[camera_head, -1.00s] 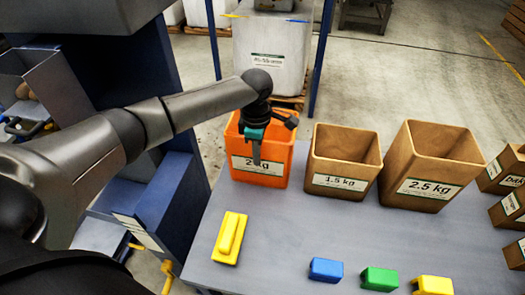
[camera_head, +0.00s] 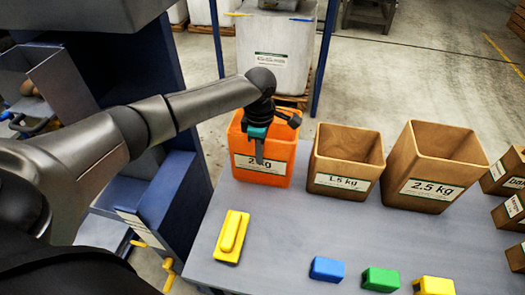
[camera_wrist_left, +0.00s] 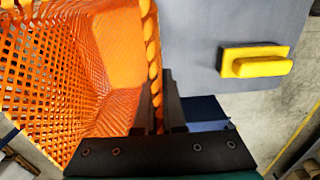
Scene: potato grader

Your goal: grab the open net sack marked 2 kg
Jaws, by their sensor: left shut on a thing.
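The open orange net sack marked 2 kg (camera_head: 273,173) stands upright on the grey table in the head view. In the left wrist view, the sack (camera_wrist_left: 110,50) shows its mesh wall, its open inside, which looks empty, and its thick rim. My left gripper (camera_head: 260,152) is at the sack's near rim, above the label, which it partly covers. In the left wrist view, the left gripper's fingers (camera_wrist_left: 158,105) are shut on the sack's rim, one on each side of it. My right gripper is not in view.
Brown containers marked 1.5 kg (camera_head: 345,160) and 2.5 kg (camera_head: 432,168) stand right of the sack. A yellow block (camera_head: 231,237) lies in front on the table (camera_head: 290,225). Small blue (camera_head: 327,269), green (camera_head: 380,280) and yellow (camera_head: 433,286) pieces line the front right.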

